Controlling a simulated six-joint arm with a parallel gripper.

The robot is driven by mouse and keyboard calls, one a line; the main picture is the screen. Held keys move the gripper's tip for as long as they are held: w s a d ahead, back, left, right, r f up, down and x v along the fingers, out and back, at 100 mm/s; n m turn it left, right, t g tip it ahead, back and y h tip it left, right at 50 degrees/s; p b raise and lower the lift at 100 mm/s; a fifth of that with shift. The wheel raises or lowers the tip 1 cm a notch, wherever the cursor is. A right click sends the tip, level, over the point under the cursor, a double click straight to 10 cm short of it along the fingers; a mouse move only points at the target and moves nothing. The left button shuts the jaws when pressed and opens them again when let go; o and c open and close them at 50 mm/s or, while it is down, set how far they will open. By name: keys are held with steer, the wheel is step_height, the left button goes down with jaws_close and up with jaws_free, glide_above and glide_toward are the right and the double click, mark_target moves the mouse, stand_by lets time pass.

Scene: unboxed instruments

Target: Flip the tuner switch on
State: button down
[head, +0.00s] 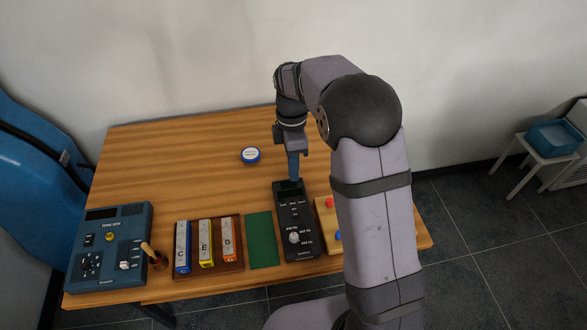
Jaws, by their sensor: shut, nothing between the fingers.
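The tuner appears to be the black upright-format device (305,249) lying on the wooden table, with a dark display at its far end, small buttons below it and a pale round knob near its middle. Its lettering is too small to read surely, and I cannot tell which part is its on switch. My gripper (293,178) points down over the far end of the tuner, by the display, shut and empty. Whether its tips touch the tuner cannot be told from this view.
A blue box with knobs (107,262) stands at the left, beside a wooden-handled stick (149,251). A brown board (209,270) holds lettered bars. A green mat (262,241) lies left of the tuner. A blue-rimmed round tin (250,155) lies behind. My arm partly hides a wooden board (326,228).

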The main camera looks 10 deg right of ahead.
mark_target(296, 215)
steer(key=s+b, duration=0.1)
steer(key=b, duration=0.1)
steer(key=shift+s+b, duration=0.15)
steer(key=shift+b, duration=0.25)
stand_by(0.3)
steer(key=f+p, duration=0.1)
steer(key=f, duration=0.3)
steer(key=s+f+p, duration=0.1)
steer(key=f+p, duration=0.1)
steer(key=f, duration=0.3)
steer(key=f+p, duration=0.1)
steer(key=f, duration=0.3)
steer(key=shift+s+f, duration=0.35)
steer(key=shift+f, duration=0.05)
steer(key=shift+f, duration=0.15)
